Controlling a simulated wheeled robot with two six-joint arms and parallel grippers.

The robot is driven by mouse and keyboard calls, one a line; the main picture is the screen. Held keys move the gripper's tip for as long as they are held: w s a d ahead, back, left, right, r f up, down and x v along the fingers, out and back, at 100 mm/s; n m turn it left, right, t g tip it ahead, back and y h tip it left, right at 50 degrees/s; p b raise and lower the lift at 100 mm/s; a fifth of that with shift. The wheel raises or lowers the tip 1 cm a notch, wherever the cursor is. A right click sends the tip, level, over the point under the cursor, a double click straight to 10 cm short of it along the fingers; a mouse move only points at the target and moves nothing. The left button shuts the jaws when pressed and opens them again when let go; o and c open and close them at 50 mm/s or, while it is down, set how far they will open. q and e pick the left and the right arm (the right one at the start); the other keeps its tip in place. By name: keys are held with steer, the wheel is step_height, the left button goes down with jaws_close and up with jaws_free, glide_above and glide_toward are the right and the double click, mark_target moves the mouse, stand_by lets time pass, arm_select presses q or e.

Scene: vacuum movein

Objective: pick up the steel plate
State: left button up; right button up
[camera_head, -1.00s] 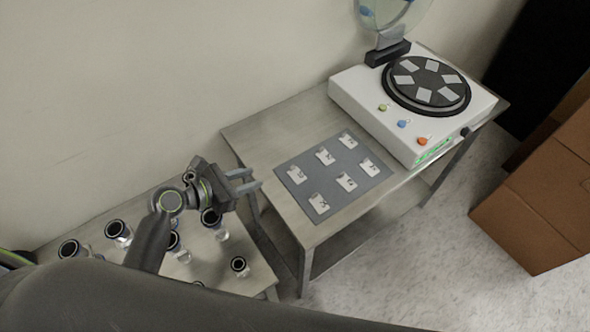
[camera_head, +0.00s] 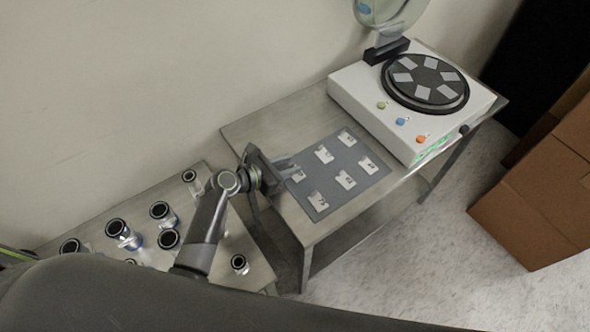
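Several small steel plates lie in two rows on a grey mat (camera_head: 318,205) on the metal table. One steel plate (camera_head: 299,175) is at the mat's left corner, partly hidden by my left gripper (camera_head: 293,169). Other plates include a front one (camera_head: 318,200), a middle one (camera_head: 345,180) and a far one (camera_head: 347,138). My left gripper's fingers reach over the mat's left edge at that corner plate. The gap between the fingers is hard to make out, and I cannot tell whether they touch the plate. My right gripper is out of view.
A white machine (camera_head: 372,104) with a round black disc (camera_head: 425,84) and raised clear lid (camera_head: 392,14) stands at the table's far end. A lower table (camera_head: 255,262) at left holds several black-topped jars. Cardboard boxes (camera_head: 540,190) stand at right.

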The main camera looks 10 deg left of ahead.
arm_select(q)
jaws_close()
stand_by(0.3)
